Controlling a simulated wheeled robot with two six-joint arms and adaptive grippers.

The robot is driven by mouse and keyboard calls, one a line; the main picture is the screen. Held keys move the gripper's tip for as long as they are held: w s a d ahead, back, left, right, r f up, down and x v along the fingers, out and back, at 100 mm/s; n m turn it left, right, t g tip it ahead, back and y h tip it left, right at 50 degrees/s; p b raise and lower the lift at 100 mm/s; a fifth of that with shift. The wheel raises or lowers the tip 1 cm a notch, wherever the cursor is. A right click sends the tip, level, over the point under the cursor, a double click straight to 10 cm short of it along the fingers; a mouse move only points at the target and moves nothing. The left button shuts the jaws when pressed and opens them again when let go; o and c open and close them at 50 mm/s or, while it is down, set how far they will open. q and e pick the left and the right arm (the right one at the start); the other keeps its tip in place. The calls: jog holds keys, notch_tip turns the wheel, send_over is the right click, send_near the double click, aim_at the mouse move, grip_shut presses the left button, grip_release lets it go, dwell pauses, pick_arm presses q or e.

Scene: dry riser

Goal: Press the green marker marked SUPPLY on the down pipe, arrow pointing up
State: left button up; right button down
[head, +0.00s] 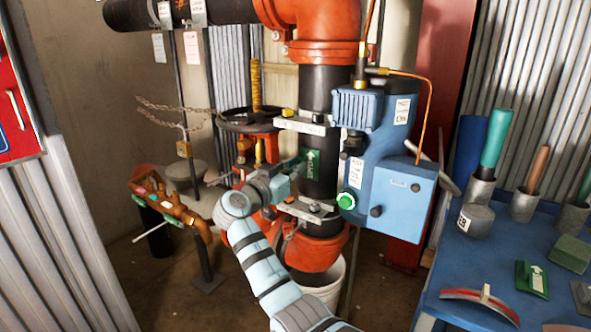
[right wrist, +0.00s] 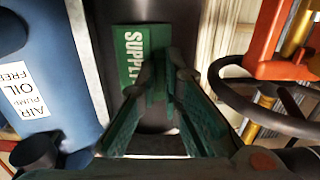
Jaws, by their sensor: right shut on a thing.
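The green SUPPLY marker (head: 311,166) lies upright against the black down pipe (head: 322,95), its white arrow at the top and its lettering running along the pipe. My right gripper (head: 298,172) is at the marker's left side in the head view. In the right wrist view the jaws (right wrist: 168,78) are closed on the marker (right wrist: 130,50), whose white letters show and whose lower part is partly hidden by the fingers. Whether its whole back touches the pipe cannot be told. My left gripper is not in view.
A blue pump box (head: 403,195) with a green knob (head: 346,201) stands right of the pipe. A black handwheel (head: 250,120) is close on the left. Orange couplings (head: 318,252) sit below. A blue bench (head: 462,262) with tools is at right.

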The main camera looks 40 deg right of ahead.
dwell(0.5)
jog(key=shift+w+d, duration=0.15)
jog(key=shift+d, duration=0.3)
dwell(1.1)
jog(key=c, duration=1.7)
grip_release()
jog(key=shift+o, duration=0.2)
